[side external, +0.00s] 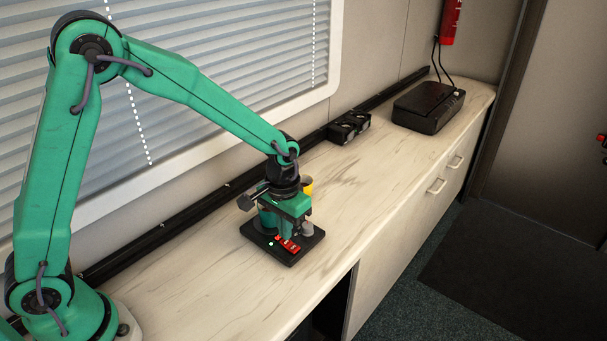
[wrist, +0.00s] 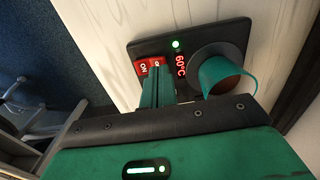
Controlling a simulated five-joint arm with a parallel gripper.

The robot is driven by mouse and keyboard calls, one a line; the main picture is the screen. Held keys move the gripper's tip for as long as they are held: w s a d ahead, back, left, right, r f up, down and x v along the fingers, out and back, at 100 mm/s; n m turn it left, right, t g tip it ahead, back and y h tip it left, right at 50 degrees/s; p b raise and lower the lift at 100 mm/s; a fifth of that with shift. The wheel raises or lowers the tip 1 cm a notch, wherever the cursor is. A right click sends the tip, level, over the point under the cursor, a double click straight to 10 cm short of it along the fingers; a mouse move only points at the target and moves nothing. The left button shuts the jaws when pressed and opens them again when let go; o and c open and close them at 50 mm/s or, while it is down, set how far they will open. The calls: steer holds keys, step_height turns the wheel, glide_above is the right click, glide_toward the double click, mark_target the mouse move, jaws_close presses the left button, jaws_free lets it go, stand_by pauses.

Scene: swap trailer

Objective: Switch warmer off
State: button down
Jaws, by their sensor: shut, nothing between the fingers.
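The warmer (side external: 293,260) is a flat black plate on the counter. In the wrist view the warmer (wrist: 147,48) shows a lit green light (wrist: 176,44) and a red display (wrist: 181,65) reading 60°C. Its red rocker switch (wrist: 142,68) has an ON label on the left half; the other label is partly covered by my fingers. A teal mug (wrist: 223,80) with a dark inside stands on the plate, partly hidden. My gripper (wrist: 157,72) is shut and empty, its fingertips at the switch's right half. I cannot tell if they touch it. The switch also shows in the side view (side external: 289,246).
Black boxes (side external: 348,127) and a black device (side external: 428,107) with cables sit farther along the counter (side external: 390,165). A black rail runs along the wall. The counter between is clear.

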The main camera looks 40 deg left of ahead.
mark_target(282, 241)
steer(key=shift+f, duration=0.7)
stand_by(0.6)
steer(key=shift+r, duration=3.55)
steer(key=s+a+r+t, duration=0.2)
steer(key=s+a+r, duration=0.3)
steer(key=s+r, duration=0.2)
steer(key=s+a+r+t, duration=0.3)
steer(key=s+a+r, duration=0.2)
steer(key=s, duration=0.7)
steer(key=shift+r+t, duration=0.3)
steer(key=shift+r, duration=0.65)
